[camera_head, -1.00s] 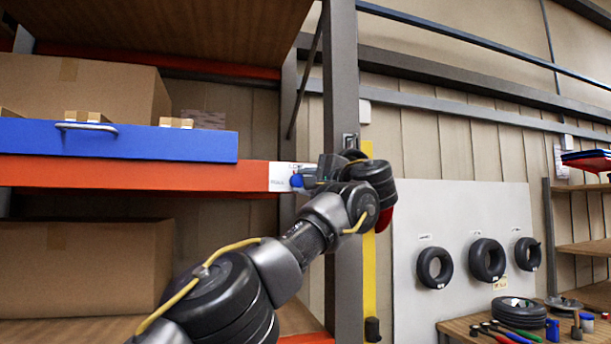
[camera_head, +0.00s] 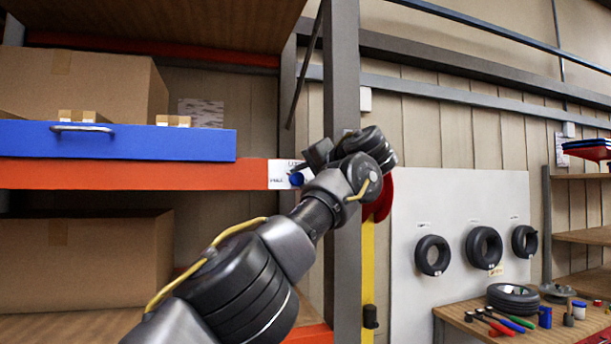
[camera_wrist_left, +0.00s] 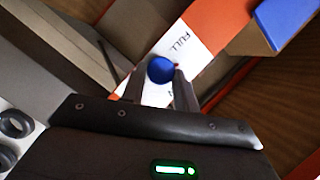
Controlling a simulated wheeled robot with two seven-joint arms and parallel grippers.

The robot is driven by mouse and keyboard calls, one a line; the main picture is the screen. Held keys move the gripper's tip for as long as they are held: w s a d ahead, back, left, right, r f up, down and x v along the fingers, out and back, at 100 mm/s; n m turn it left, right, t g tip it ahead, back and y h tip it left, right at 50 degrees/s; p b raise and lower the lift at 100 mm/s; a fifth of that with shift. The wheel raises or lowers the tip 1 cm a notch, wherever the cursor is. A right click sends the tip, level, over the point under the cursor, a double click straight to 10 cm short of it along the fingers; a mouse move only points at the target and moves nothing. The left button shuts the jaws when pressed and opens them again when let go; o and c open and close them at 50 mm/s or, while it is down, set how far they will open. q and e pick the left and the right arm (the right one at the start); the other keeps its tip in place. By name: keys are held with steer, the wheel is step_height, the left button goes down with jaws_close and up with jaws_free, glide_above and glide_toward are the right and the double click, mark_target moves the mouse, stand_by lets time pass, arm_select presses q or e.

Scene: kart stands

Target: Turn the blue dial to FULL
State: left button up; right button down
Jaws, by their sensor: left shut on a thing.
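The blue dial (camera_head: 296,179) sits on a white label plate (camera_head: 279,175) on the front of the orange shelf beam, close to the grey upright. In the left wrist view the dial (camera_wrist_left: 160,69) is a round blue knob. The word FULL is printed on the white plate (camera_wrist_left: 180,42) beside it, and another marking is partly hidden by the fingers. My left gripper (camera_wrist_left: 158,80) is shut on the dial, one finger on each side. In the head view the gripper (camera_head: 307,169) partly covers the plate. My right gripper is not in view.
A blue drawer front (camera_head: 140,141) is left of the dial above the orange beam (camera_head: 130,174). A grey upright (camera_head: 345,75) stands right behind my wrist, with a red object (camera_head: 379,203) beside it. Tyres (camera_head: 484,247) hang on a white panel at the right.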

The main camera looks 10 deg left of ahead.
arm_select(q)
steer(key=shift+f, duration=0.1)
stand_by(0.5)
steer(key=o, duration=1)
steer(key=b+v, duration=0.1)
steer(key=v, duration=0.9)
steer(key=shift+s+d+r, duration=0.2)
steer(key=shift+s+d, duration=0.05)
steer(key=shift+d, duration=0.05)
